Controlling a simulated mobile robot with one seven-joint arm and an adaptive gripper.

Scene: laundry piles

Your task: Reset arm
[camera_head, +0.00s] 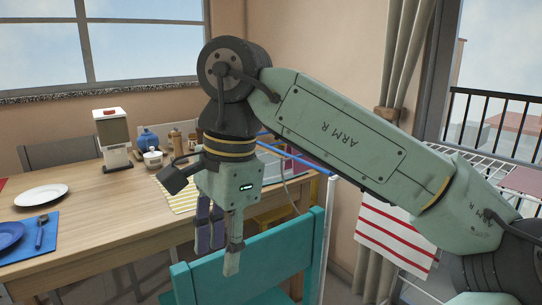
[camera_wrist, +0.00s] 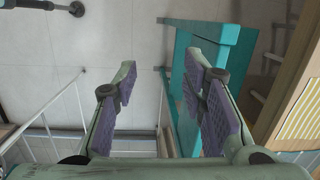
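My gripper (camera_head: 218,245) hangs pointing down from my green arm in the head view, in front of the wooden table and over the teal chair (camera_head: 255,258). In the wrist view my gripper (camera_wrist: 163,100) shows two fingers with purple pads spread wide apart. Nothing is between the fingers. The teal chair also shows in the wrist view (camera_wrist: 228,40), behind and beside the right finger. I cannot tell whether the gripper touches the chair.
The wooden table (camera_head: 110,205) holds a white plate (camera_head: 41,195), a blue plate (camera_head: 8,235), a dispenser (camera_head: 114,140) and a blue pot (camera_head: 148,139). A drying rack with a red-striped cloth (camera_head: 395,240) stands right.

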